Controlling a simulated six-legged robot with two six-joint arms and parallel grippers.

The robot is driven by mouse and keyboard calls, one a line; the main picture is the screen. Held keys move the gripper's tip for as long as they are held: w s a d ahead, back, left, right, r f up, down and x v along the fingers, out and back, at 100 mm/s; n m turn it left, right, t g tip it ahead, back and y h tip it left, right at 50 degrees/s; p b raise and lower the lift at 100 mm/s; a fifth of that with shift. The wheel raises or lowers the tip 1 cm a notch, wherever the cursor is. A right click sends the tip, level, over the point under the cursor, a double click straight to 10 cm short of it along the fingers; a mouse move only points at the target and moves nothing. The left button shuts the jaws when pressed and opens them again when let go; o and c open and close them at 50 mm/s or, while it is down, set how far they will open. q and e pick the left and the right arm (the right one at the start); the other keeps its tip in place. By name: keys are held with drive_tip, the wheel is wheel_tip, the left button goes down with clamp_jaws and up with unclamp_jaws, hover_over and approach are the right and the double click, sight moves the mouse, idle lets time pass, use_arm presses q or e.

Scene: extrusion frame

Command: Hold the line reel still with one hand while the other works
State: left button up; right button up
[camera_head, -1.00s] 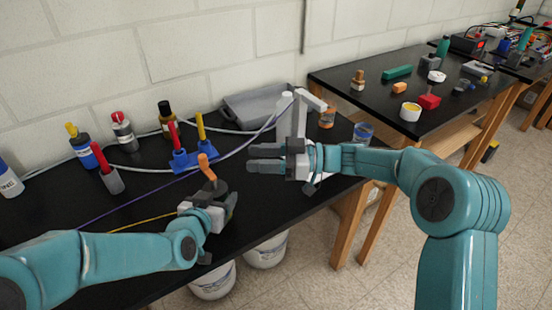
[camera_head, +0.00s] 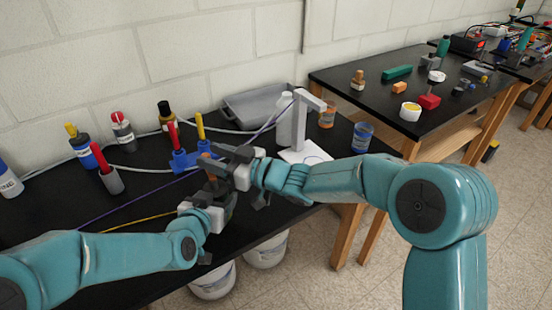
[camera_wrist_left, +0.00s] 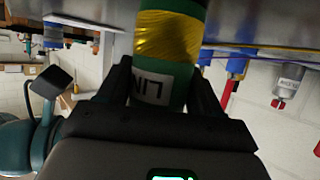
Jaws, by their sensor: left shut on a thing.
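My left gripper (camera_head: 214,192) is low over the black bench. In the left wrist view its jaws (camera_wrist_left: 165,90) are shut on the line reel (camera_wrist_left: 172,50), a green cylinder with a yellow wound band and a white label showing "LIN". In the head view the reel is mostly hidden by the grippers. My right gripper (camera_head: 222,160) is directly above the left one, its dark fingers pointing left over the reel. Whether it touches the reel, and how far its fingers are apart, I cannot tell.
Behind the grippers are a blue holder (camera_head: 185,160) with red and yellow tools, several bottles, a grey tray (camera_head: 255,107) and a white stand (camera_head: 301,125). A yellow cord (camera_head: 140,222) and purple cord cross the bench. White buckets (camera_head: 267,252) stand below its edge.

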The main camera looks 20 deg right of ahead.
drive_tip(key=s+d+m+t+h, duration=0.3)
drive_tip(key=s+d+t+h, duration=0.1)
drive_tip(key=s+d, duration=0.5)
drive_tip(key=w+d+n+g+y, duration=0.3)
drive_tip(key=w+d+n+y, duration=0.1)
drive_tip(key=shift+w, duration=0.4)
drive_tip(key=shift+f, duration=0.1)
